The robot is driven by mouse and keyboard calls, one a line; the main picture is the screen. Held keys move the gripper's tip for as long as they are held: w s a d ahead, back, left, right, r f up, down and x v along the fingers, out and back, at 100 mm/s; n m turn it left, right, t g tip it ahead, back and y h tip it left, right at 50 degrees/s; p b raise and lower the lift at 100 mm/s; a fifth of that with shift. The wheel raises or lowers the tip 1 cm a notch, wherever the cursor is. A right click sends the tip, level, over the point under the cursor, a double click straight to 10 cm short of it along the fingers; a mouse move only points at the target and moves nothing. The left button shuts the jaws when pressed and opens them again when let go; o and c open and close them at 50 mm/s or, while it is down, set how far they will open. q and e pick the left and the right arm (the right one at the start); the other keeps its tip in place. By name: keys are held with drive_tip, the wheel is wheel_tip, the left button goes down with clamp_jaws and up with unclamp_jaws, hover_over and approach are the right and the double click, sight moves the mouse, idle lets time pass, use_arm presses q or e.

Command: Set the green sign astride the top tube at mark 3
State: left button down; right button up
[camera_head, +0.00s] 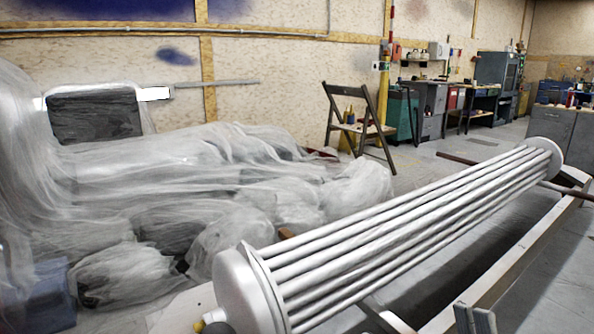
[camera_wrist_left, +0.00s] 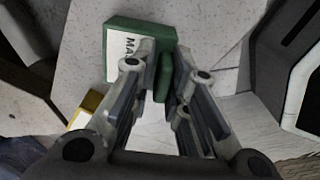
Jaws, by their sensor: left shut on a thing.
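The green sign (camera_wrist_left: 150,27) shows in the left wrist view, with a white label bearing dark letters, partly hidden by a finger. My left gripper (camera_wrist_left: 163,88) is shut on a green upright part of it, and the sign sits at the fingertips. The sign and my left gripper are not in the head view. The tube bundle (camera_head: 405,237) runs from lower left to upper right between two round end plates, its tubes bare. I cannot make out mark 3. A grey two-part piece (camera_head: 475,319) at the bottom edge may be my right gripper's fingertips, mostly cut off.
A pale beam frame (camera_head: 515,262) lies under and right of the bundle. Plastic-sheeted heaps (camera_head: 175,190) fill the left side. A folding chair (camera_head: 358,122) stands behind, with workbenches beyond. In the left wrist view, a yellow piece (camera_wrist_left: 84,108) lies left of the fingers.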

use_arm(q)
drive_tip(key=shift+s+a+f, duration=0.1)
drive_tip(key=shift+s+f, duration=0.05)
drive_tip(key=shift+f, duration=0.25)
